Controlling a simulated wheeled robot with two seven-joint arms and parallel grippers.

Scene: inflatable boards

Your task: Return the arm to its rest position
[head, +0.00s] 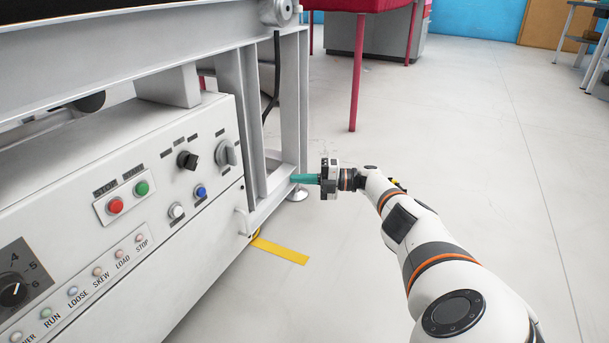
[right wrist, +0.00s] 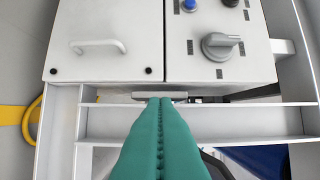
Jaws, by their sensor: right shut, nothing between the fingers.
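My right arm comes in from the lower right of the head view and reaches toward the end of a white machine. My right gripper (head: 303,179) has teal fingers pointing left at the machine's frame. In the right wrist view the teal fingers (right wrist: 160,130) lie together, with nothing between them. Their tips show in front of the frame just below the control box; I cannot tell whether they touch it. My left gripper is not in view.
The machine's control panel (head: 75,240) carries buttons and knobs; a grey rotary knob (right wrist: 220,45) and a handle (right wrist: 98,46) show near the gripper. Yellow tape (head: 280,251) marks the floor. A red table (head: 355,85) stands behind.

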